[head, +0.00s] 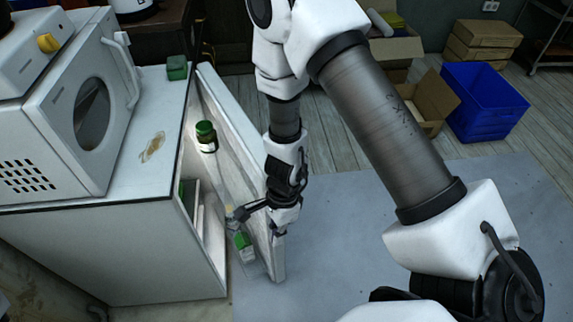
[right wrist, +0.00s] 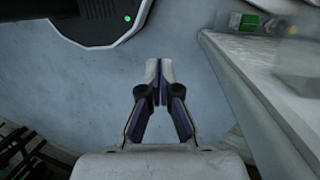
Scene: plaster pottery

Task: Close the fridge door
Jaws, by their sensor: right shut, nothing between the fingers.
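The white fridge (head: 130,245) stands at the left of the head view, with its door (head: 232,125) open at an angle. The door's inner side carries a green-capped jar (head: 206,137) and a green-and-white item (head: 243,246) lower down. My left gripper is in neither view.
A white microwave (head: 75,100) and a small green box (head: 177,67) sit on the fridge top. A blue crate (head: 485,100) and open cardboard boxes (head: 428,105) stand on the floor at the back right. The grey mat (head: 340,255) right of the door looks clear.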

